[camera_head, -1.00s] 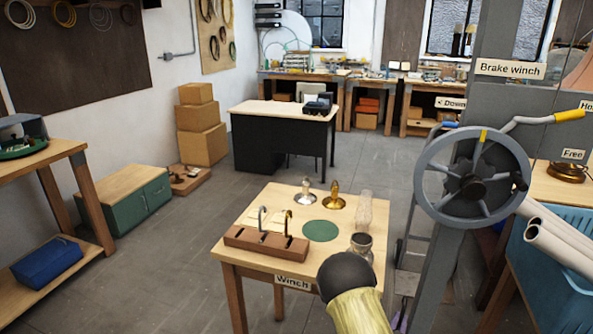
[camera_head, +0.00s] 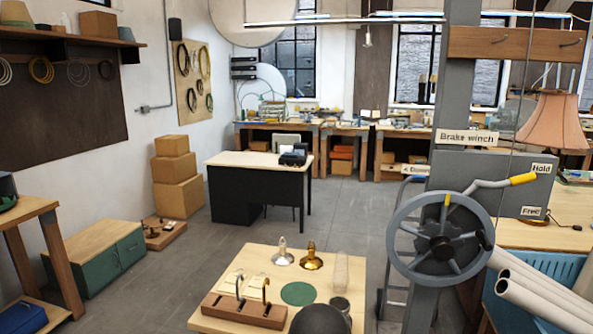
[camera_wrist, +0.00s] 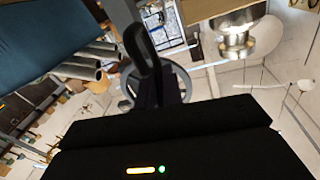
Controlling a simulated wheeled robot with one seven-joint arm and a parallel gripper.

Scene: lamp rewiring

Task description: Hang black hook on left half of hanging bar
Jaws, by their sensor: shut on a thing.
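In the wrist view, my gripper (camera_wrist: 160,92) is shut on a dark curved piece that looks like the black hook (camera_wrist: 138,42). Black on black makes its edges hard to tell, and its tip runs toward the top of the picture. In the head view, gripper and held piece are out of sight. A wooden bar (camera_head: 478,43) with small hooks is high on the right, crossing the grey post; it may be the hanging bar. A long thin tube (camera_head: 300,23) also runs across the top. I see no hook of mine touching either.
The small table (camera_head: 215,322) carries a brown block (camera_head: 243,312) with a silver and a brass hook, two lamp fittings, a green disc (camera_head: 298,293) and a jar (camera_head: 340,306). The winch wheel (camera_head: 401,263) and pale tubes (camera_head: 530,290) stand right.

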